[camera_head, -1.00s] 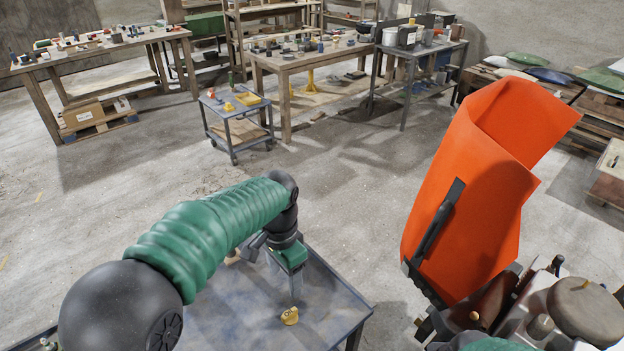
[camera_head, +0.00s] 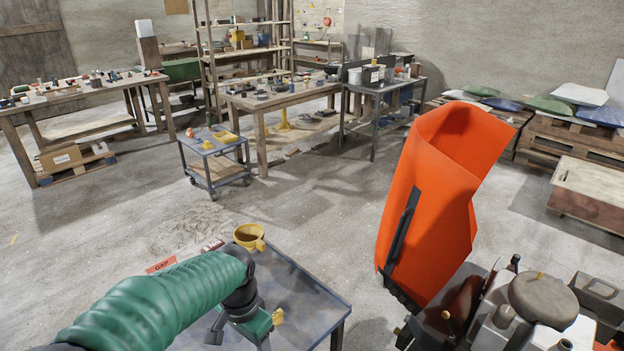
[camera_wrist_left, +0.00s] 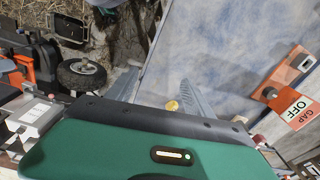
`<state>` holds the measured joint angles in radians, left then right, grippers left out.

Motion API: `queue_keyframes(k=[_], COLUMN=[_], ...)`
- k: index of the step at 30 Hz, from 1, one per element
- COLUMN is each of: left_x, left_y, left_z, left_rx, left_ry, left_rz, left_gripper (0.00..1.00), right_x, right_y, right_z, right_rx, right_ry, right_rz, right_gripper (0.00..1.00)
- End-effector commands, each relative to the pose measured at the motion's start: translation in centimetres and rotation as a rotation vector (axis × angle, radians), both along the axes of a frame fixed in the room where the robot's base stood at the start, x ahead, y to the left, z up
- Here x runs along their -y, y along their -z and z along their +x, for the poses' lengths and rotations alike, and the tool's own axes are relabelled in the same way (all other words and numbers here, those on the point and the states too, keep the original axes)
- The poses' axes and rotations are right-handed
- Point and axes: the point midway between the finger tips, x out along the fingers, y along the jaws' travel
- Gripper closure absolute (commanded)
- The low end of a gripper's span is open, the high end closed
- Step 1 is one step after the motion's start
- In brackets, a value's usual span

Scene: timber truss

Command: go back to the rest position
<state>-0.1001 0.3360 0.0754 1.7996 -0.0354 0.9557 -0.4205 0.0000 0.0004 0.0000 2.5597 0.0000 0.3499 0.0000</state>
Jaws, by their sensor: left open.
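My left arm comes in from the lower left in the head view. Its gripper (camera_head: 245,338) is low over the blue-grey tabletop (camera_head: 300,296), partly cut off by the lower edge. In the left wrist view the two grey fingers stand apart, with the gripper (camera_wrist_left: 170,88) open and nothing held between them. A small yellow piece (camera_head: 277,317) lies on the table close beside the gripper. It also shows near the fingers in the left wrist view (camera_wrist_left: 172,105). My right gripper is not in view.
A yellow mug (camera_head: 249,238) and an orange GAP sign (camera_head: 161,265) are at the table's far side. A tall orange curved sheet (camera_head: 432,195) stands right, near cluttered equipment (camera_head: 545,300). A small cart (camera_head: 212,160) and workbenches (camera_head: 285,100) stand behind open concrete floor.

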Motion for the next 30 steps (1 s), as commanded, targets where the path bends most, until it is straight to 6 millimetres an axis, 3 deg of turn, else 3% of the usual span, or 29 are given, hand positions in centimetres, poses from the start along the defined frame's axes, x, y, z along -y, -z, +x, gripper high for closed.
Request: queue_keyframes(k=[8, 16, 30], left_x=[-3.6, -6.7, -6.9], left_y=[2.5, 5.6, 6.0], left_z=[-5.4, -12.6, -13.3], left_rx=[0.077, 0.164, 0.175], left_ry=[-0.265, -0.577, -0.608], left_rz=[-0.026, -0.074, -0.08], left_gripper=[0.4, 0.4, 0.4], right_x=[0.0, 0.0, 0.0], right_y=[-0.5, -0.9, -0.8], right_z=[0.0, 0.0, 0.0], right_rx=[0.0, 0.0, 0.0], right_ry=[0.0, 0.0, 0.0], right_rz=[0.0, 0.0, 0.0], right_gripper=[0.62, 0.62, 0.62])
